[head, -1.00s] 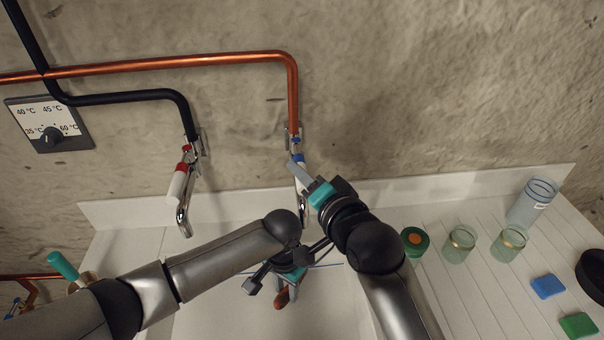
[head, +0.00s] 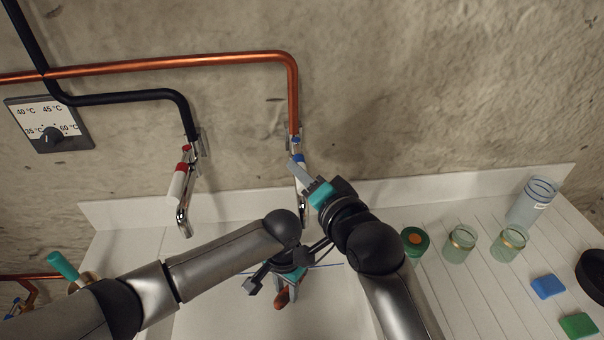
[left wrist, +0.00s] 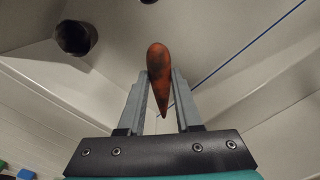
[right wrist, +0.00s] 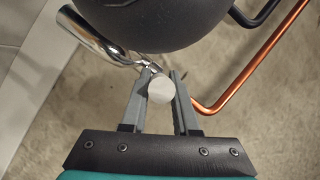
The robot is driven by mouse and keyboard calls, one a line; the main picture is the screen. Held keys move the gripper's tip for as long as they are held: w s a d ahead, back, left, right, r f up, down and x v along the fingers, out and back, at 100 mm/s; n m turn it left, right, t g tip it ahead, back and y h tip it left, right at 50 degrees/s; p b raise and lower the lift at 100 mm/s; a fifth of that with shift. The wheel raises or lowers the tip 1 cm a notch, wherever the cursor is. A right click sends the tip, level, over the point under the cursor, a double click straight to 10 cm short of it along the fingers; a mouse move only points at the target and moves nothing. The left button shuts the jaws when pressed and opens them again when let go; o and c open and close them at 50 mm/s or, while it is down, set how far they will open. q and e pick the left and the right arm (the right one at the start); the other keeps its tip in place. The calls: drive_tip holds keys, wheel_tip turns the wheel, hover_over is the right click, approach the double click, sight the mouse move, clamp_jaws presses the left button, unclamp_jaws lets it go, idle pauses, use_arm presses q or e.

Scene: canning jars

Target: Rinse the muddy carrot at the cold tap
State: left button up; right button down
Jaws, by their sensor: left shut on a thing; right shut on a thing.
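The carrot (head: 281,299) is orange-brown with dark muddy patches in the left wrist view (left wrist: 158,70). My left gripper (head: 272,286) is shut on it, inside the white sink (head: 215,310), below the cold tap. The cold tap (head: 304,208) has a chrome spout and a blue mark, and hangs under the copper pipe. My right gripper (head: 310,183) is shut on its grey lever (head: 299,172), whose round end shows between the fingers in the right wrist view (right wrist: 161,92). My arms hide part of the spout. I see no water stream.
A red-marked hot tap (head: 184,205) hangs at the left, near a temperature dial (head: 49,135).

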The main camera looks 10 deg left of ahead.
drive_tip(key=shift+d, duration=0.1)
idle(0.5)
drive_tip(key=shift+w+d+n+g+y, duration=0.2)
drive_tip(key=shift+d+n+g+y, duration=0.2)
drive_tip(key=shift+n+g+y, duration=0.15)
drive_tip(key=shift+w+d+n+g+y, duration=0.15)
drive_tip(key=shift+d+n+g+y, duration=0.3)
drive_tip(key=shift+n+y, duration=0.1)
drive_tip(key=c, duration=0.9)
unclamp_jaws()
drive_tip(key=shift+c, duration=0.2)
drive_tip(key=v, duration=1.2)
